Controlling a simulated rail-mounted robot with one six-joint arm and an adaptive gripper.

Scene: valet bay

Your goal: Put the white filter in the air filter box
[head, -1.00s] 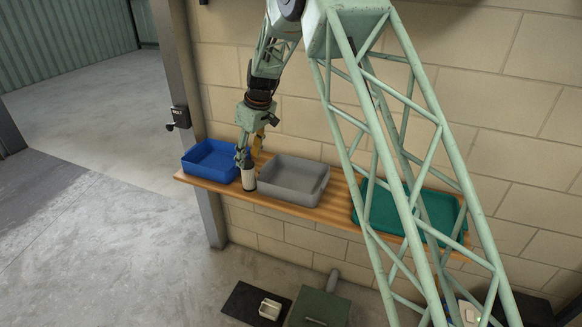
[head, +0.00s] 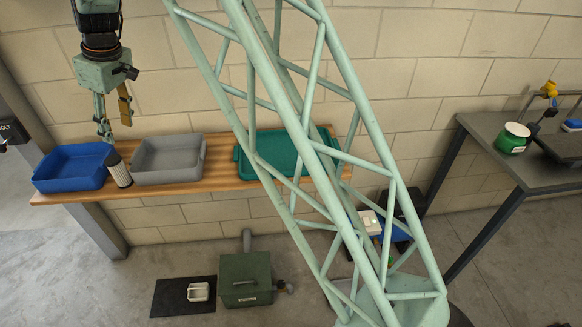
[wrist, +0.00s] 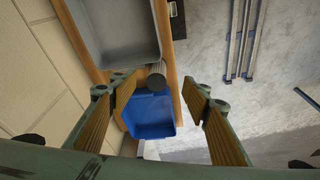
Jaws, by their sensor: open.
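A white cylinder with dark ends (head: 119,171), which looks like the white filter, stands on the wooden shelf (head: 228,181) between a blue bin and a grey bin. My gripper (head: 114,131) is open and empty, with its fingertips a little above the cylinder's top. In the wrist view the cylinder's dark round end (wrist: 155,80) shows between my spread fingertips (wrist: 157,91). A green box with a pipe and a handle (head: 246,282) stands on the floor below the shelf. It may be the air filter box; its lid looks shut.
The blue bin (head: 72,180) and grey bin (head: 168,178) closely flank the cylinder. A teal tray (head: 245,160) lies further right. A small white item (head: 198,291) lies on a black mat (head: 170,303) on the floor. A grey table (head: 481,140) with a green can (head: 512,139) stands right.

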